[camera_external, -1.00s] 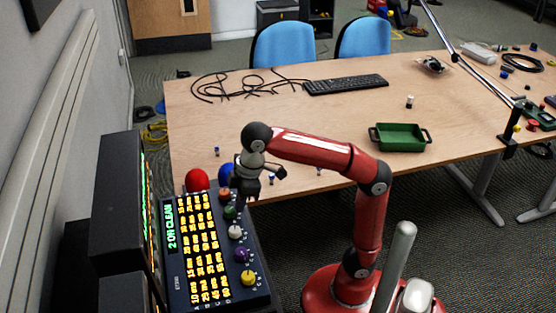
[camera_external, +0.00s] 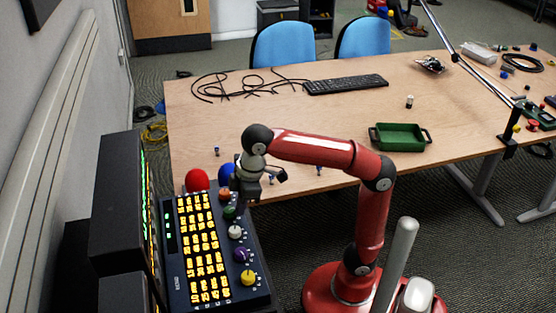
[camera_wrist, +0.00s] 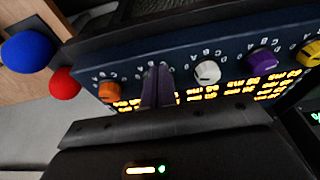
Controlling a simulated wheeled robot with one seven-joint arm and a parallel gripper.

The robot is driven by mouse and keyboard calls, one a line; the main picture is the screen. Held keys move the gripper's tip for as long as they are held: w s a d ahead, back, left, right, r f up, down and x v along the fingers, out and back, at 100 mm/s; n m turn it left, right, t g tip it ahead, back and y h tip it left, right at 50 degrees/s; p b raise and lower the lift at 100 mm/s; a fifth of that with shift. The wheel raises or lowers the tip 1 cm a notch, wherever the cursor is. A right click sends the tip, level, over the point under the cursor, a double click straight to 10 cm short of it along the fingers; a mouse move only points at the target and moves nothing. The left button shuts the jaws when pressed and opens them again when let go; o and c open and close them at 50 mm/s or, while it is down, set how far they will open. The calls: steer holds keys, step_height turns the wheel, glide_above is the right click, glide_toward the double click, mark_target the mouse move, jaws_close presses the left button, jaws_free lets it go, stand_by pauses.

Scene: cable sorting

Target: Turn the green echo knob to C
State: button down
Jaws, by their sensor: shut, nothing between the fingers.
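The green knob (camera_external: 229,212) sits on the dark control panel (camera_external: 180,291), second from the top between the orange knob (camera_external: 224,194) and the white knob (camera_external: 235,232). My gripper (camera_external: 247,200) is close above and right of it. In the wrist view, my gripper (camera_wrist: 157,88) is shut and empty. Its fingers stand in front of the gap between the orange knob (camera_wrist: 109,91) and the white knob (camera_wrist: 207,72), hiding the green knob. I cannot tell whether they touch it, or which letter it points to.
A purple knob (camera_external: 241,255) and a yellow knob (camera_external: 248,278) sit lower on the panel. A red ball (camera_external: 197,180) and a blue ball (camera_external: 226,171) are at its top end. The wooden table (camera_external: 300,130) holds a green tray (camera_external: 400,149) and a keyboard (camera_external: 345,84).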

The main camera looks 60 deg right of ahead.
steer(key=shift+s+d+r, duration=0.1)
steer(key=shift+s+d, duration=0.05)
steer(key=shift+s, duration=0.2)
step_height(320, 180, up, 2)
steer(key=shift+p, duration=0.7)
steer(key=shift+r, duration=1.9)
steer(key=shift+w, duration=0.1)
